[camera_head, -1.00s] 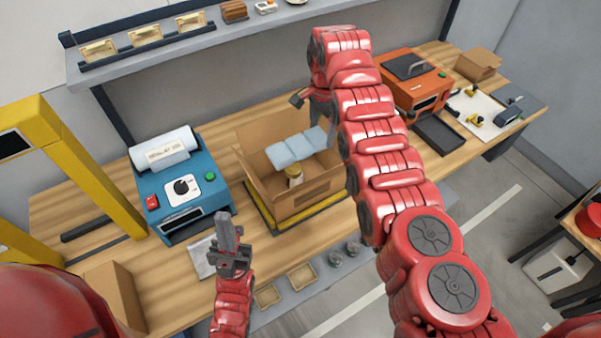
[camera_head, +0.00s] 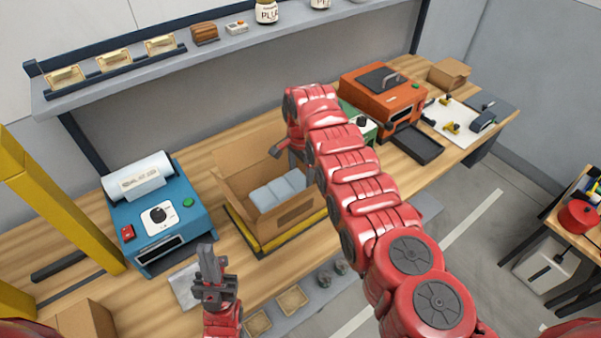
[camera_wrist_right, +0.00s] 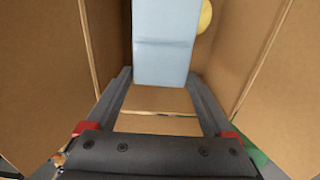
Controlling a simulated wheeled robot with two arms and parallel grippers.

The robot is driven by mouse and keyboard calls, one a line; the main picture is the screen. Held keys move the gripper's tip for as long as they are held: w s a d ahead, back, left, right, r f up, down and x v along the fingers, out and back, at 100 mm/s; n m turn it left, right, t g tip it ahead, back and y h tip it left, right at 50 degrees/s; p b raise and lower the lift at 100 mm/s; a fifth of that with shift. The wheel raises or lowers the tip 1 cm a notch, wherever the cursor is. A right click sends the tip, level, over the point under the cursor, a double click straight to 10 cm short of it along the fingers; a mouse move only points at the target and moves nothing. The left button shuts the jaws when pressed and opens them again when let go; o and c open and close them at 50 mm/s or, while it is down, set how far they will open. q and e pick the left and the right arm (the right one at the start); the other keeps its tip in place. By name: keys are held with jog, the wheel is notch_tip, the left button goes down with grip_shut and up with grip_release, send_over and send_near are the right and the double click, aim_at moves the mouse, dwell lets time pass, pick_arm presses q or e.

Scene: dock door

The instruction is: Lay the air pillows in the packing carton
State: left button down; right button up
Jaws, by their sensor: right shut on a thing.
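The light blue air pillows (camera_head: 278,190), a strip of joined cushions, are inside the open packing carton (camera_head: 236,166) in the head view. The carton stands on the bench with its flaps up. My right gripper (camera_wrist_right: 160,76) is shut on the air pillows, which stretch away between its fingers in the right wrist view (camera_wrist_right: 166,45); the carton walls (camera_wrist_right: 45,70) rise on both sides. In the head view my right arm partly hides this gripper. A yellow round lid (camera_wrist_right: 206,14) shows beside the pillows. My left gripper (camera_head: 211,262) is in front of the carton, apart from it; its finger opening is unclear.
A blue machine (camera_head: 160,215) with a white roll stands left of the carton. An orange machine (camera_head: 385,100) stands to the right, behind my right arm. A yellow post (camera_head: 50,200) rises at the left. A shelf (camera_head: 215,50) runs above the bench.

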jog(key=shift+f+b, duration=0.4)
jog(key=shift+f, duration=0.15)
jog(key=o, duration=1.1)
jog(key=shift+r, duration=0.1)
jog(key=shift+r, duration=0.1)
jog(key=shift+r+p, duration=0.45)
jog(key=shift+p, duration=0.15)
notch_tip(320, 180, up, 6)
jog(key=p, duration=0.3)
jog(key=shift+r+p, duration=0.2)
jog(key=shift+p, duration=0.15)
notch_tip(320, 180, up, 6)
jog(key=shift+f+b, duration=0.25)
jog(key=shift+b, duration=0.15)
jog(key=shift+w, duration=0.1)
